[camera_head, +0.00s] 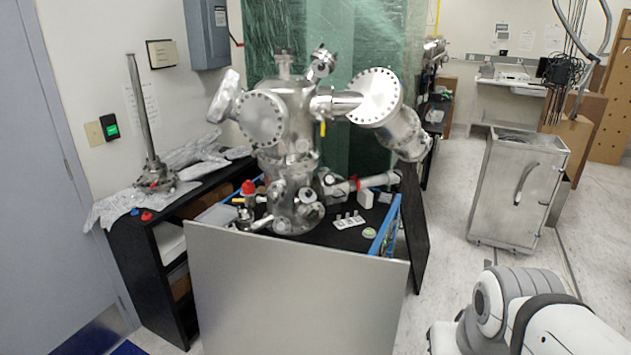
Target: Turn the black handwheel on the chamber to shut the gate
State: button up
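The chamber (290,125) is a silver metal vessel with several round flanges, standing on a black-topped bench behind a grey panel. I cannot clearly pick out the black handwheel. Small dark round parts show among the fittings on the chamber's lower part, but they are too small to tell apart. I cannot see whether the gate is open or shut. White and grey rounded links of my arm show at the bottom right, well apart from the chamber. My gripper is outside the picture.
A grey panel (295,295) covers the bench's front. A red knob (248,187) and a white block with small pegs (348,221) are near the chamber. A black shelf (150,265) stands left, a metal cabinet (515,190) right. The floor (445,265) between is clear.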

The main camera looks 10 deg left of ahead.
aim_at(329, 179)
jog(key=i, duration=1)
jog(key=u, duration=0.05)
